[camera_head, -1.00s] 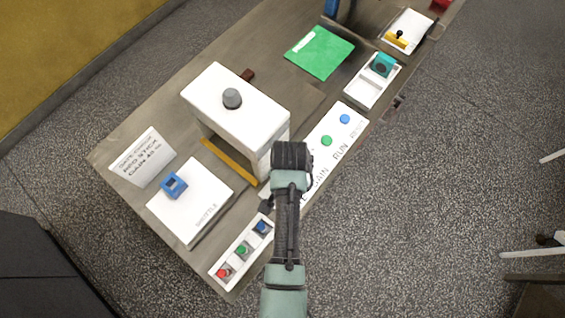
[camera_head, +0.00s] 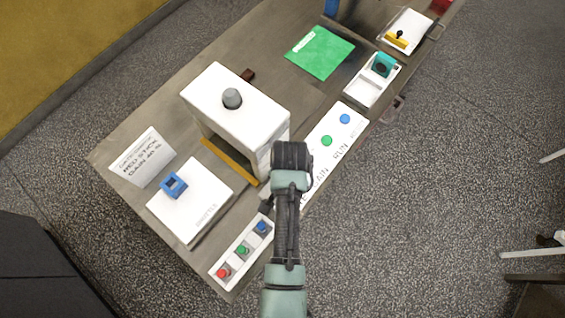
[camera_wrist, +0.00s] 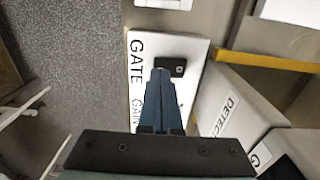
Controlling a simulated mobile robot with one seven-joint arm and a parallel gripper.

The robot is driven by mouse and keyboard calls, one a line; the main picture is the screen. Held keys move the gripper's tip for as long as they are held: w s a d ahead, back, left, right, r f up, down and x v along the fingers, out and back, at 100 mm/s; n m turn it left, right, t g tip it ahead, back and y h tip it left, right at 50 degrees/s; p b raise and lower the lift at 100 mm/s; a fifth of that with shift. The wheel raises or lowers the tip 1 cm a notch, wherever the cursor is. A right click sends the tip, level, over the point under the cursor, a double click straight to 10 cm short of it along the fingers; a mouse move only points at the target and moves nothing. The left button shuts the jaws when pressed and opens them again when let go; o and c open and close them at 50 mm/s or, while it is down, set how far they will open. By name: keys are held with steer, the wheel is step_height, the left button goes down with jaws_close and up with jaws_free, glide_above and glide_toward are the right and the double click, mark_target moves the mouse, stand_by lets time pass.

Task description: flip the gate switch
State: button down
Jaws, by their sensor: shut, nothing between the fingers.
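The gate switch (camera_wrist: 178,66) is a small black block with a lever on the white control panel (camera_wrist: 196,50), beside the printed word GATE, in the wrist view. My gripper (camera_wrist: 160,76) is shut and empty. Its dark blue fingers reach over the panel, with their tips right at the switch's left lower side. I cannot tell whether they touch it, and the fingers hide part of the switch. In the head view the panel (camera_head: 334,131) runs out from under my arm, which hides most of its GATE end.
A white detector box (camera_head: 235,108) with a grey knob stands close beside the panel. A white shuttle plate (camera_head: 200,215) carries a blue ring-like block (camera_head: 173,186). A strip of red, green and blue buttons (camera_head: 242,250) lies near the front edge. A green sheet (camera_head: 319,52) lies further back.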

steer(key=shift+f+b, duration=0.6)
steer(key=shift+f, duration=0.35)
stand_by(0.6)
steer(key=shift+r, duration=0.1)
step_height(320, 180, up, 7)
steer(key=p, duration=0.7)
stand_by(0.7)
